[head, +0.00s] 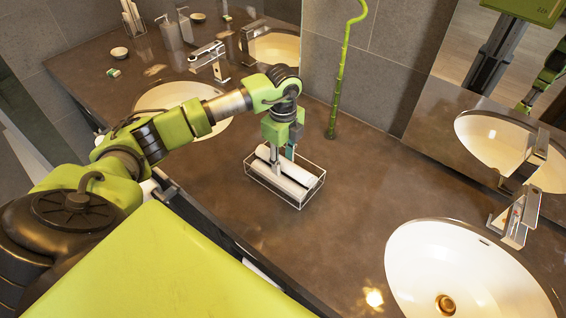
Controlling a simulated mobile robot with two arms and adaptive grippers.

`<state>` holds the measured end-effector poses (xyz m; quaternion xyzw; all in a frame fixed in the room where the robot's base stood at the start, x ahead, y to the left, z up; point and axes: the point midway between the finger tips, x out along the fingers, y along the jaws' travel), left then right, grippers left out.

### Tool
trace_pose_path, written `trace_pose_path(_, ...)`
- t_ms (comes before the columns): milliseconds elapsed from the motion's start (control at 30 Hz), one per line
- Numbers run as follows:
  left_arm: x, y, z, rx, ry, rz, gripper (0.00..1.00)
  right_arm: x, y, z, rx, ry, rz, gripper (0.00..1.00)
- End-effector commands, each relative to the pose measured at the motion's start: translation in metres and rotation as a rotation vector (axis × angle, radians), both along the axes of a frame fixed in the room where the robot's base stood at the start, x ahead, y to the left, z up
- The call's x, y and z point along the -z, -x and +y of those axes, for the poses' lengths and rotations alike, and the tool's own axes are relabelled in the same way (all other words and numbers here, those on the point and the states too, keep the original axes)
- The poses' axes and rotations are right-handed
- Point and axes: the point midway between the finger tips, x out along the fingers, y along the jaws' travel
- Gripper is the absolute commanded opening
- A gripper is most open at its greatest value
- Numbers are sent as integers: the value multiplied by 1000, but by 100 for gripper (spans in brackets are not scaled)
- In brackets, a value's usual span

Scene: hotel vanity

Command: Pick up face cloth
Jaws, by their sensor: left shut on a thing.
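Rolled white face cloths (296,172) lie side by side in a clear-sided tray (299,206) with a thin rim on the brown counter. My left gripper (283,158) points down into the tray from above. It is shut on one of the white rolls, towards the tray's back left. The fingertips are small here and partly hidden among the rolls. The held roll appears to be still within the tray's walls. My right gripper is not in view.
A white sink with a brass drain (446,305) is at front right, with a chrome faucet (517,215) beside it. Another sink (170,97) lies behind my left arm. A green bamboo stalk (340,75) stands behind the tray. Bare counter (350,210) lies right of the tray.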

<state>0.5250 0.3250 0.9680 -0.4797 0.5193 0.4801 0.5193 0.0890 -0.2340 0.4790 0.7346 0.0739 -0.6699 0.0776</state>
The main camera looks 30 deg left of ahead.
Motion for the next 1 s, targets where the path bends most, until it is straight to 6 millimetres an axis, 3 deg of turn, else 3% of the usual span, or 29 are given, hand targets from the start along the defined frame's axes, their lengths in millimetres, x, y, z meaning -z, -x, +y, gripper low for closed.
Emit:
trace_pose_path(200, -23, -2, 0, 1, 1, -8, 11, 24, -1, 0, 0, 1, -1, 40)
trace_pose_path(500, -86, 58, -7, 3, -3, -6, 11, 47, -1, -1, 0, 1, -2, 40)
trace_pose_path(800, -114, 118, -15, 1, -4, -4, 11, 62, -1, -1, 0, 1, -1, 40)
trace_pose_path(1000, -123, 136, -18, 0, -1, -2, 11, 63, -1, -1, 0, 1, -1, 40)
